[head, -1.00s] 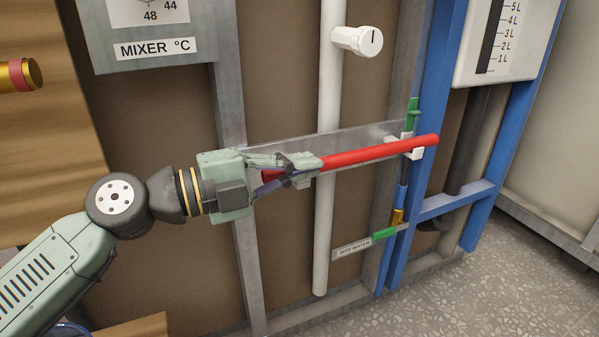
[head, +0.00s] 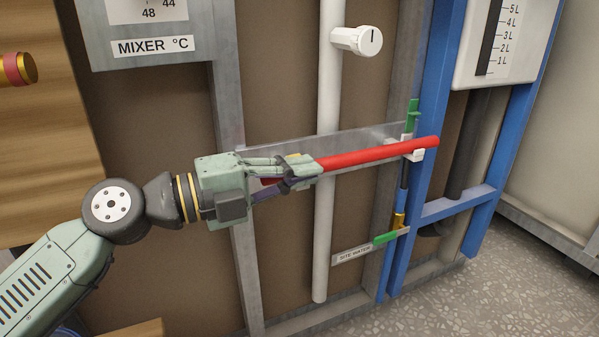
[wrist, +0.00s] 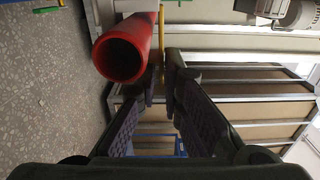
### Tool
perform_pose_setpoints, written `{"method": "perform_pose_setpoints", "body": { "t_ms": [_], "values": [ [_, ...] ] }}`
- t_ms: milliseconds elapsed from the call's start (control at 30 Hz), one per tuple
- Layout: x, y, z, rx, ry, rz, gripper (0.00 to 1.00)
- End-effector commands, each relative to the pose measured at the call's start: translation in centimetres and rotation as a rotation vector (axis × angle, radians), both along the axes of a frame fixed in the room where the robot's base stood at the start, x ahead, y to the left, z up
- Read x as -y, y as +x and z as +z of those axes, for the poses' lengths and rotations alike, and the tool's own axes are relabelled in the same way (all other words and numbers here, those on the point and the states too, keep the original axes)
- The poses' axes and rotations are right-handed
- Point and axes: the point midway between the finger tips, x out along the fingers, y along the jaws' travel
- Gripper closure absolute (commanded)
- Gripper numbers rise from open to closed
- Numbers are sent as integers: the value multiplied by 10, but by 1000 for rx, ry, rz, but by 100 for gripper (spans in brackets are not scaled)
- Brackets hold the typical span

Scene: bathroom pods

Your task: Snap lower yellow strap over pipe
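The red pipe (head: 375,153) runs nearly level across the front of the wall frame. Its open end (wrist: 120,58) faces the wrist camera. A narrow yellow strap (wrist: 161,42) stands beside the pipe, just right of its end in the wrist view. In the head view only a small yellow patch (head: 293,156) shows at my fingers. My gripper (head: 312,168) is at the pipe's left end, its fingers overlapping the pipe there. In the wrist view my gripper (wrist: 161,85) has a narrow gap between its fingertips, with the strap in line with it. Contact with the strap cannot be told.
A white vertical pipe (head: 325,230) passes behind my fingers. A white clip (head: 414,154) is at the red pipe's right end. A mixer panel (head: 150,45) hangs above my arm. Floor is clear at lower right.

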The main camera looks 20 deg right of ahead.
Motion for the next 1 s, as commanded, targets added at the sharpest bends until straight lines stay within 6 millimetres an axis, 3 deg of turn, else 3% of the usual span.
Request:
{"method": "perform_pose_setpoints", "body": {
  "t_ms": [200,533,1000],
  "values": [
    [0,0,0,-1,-1,0,77],
    [-3,0,1,-1,-2,1,77],
    [-70,-2,1,-2,-3,2,77]
  ]
}}
